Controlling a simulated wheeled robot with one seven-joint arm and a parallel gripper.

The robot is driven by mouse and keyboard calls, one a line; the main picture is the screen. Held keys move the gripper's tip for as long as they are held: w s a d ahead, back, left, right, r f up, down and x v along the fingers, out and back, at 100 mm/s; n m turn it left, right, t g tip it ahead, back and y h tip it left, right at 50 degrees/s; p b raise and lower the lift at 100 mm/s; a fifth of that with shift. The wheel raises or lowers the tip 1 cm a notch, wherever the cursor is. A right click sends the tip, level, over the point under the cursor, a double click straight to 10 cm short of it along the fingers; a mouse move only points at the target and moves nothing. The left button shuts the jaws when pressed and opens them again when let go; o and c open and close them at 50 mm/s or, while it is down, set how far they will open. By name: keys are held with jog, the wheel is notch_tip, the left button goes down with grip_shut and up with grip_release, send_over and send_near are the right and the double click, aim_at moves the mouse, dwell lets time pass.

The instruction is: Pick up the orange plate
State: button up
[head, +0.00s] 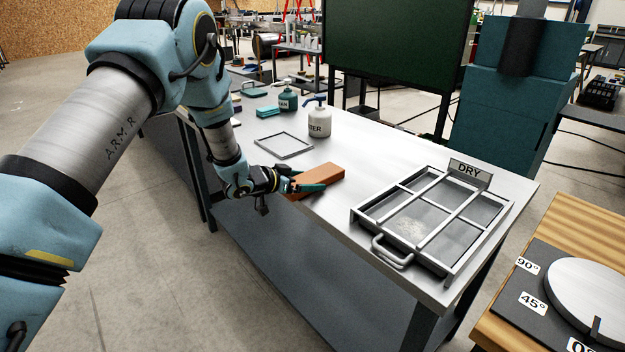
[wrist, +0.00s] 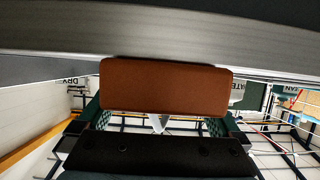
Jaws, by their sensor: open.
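The orange plate (head: 320,178) is a thick, flat, brown-orange block. It lies on the metal table near its front edge, and its left end seems to overhang. My gripper (head: 305,181) is open at the plate's left end, with one green finger in front of the plate. In the wrist view the plate (wrist: 165,87) fills the middle ahead of my gripper (wrist: 157,122), with a finger at each side. I cannot tell whether the fingers touch it. The far finger is partly hidden in the head view.
A barred metal rack (head: 432,222) with a DRY sign (head: 468,170) and a front handle stands right of the plate.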

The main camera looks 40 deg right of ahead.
jog(key=c, duration=1.1)
jog(key=shift+r, duration=0.15)
jog(key=shift+c, duration=0.2)
